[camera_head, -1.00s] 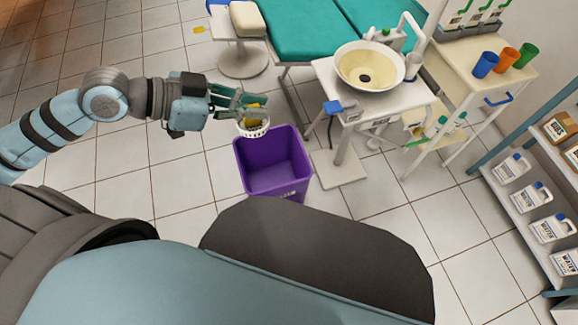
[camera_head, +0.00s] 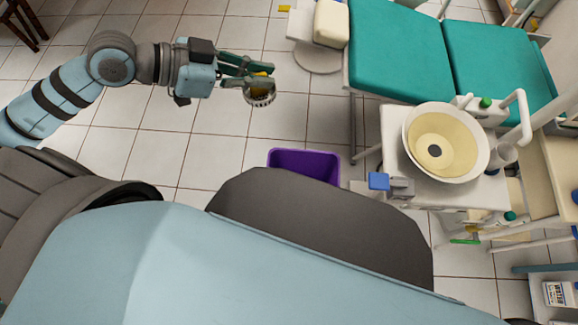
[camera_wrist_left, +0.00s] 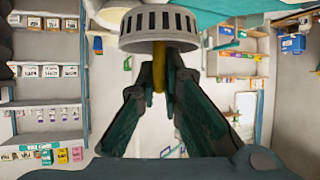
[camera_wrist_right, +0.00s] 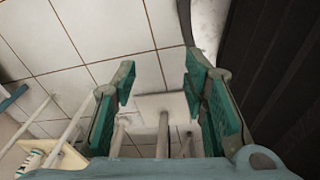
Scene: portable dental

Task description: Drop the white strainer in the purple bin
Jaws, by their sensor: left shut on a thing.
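The white strainer (camera_head: 262,98) is a small slotted cup with a yellow part, held in the air at the tips of my left gripper (camera_head: 258,76). In the left wrist view the strainer (camera_wrist_left: 158,30) shows with its slotted rim, and my left gripper (camera_wrist_left: 158,75) is shut on its yellow stem. The purple bin (camera_head: 305,160) stands on the floor, to the right of and below the strainer in the head view. My own body hides its lower part. My right gripper (camera_wrist_right: 158,85) is open and empty in the right wrist view.
A teal dental chair (camera_head: 400,50) stands at the back. A white unit with a cream basin (camera_head: 445,142) stands right of the bin. A pale stool (camera_head: 330,25) is beside the chair. Tiled floor (camera_head: 235,140) between the left arm and the bin is clear.

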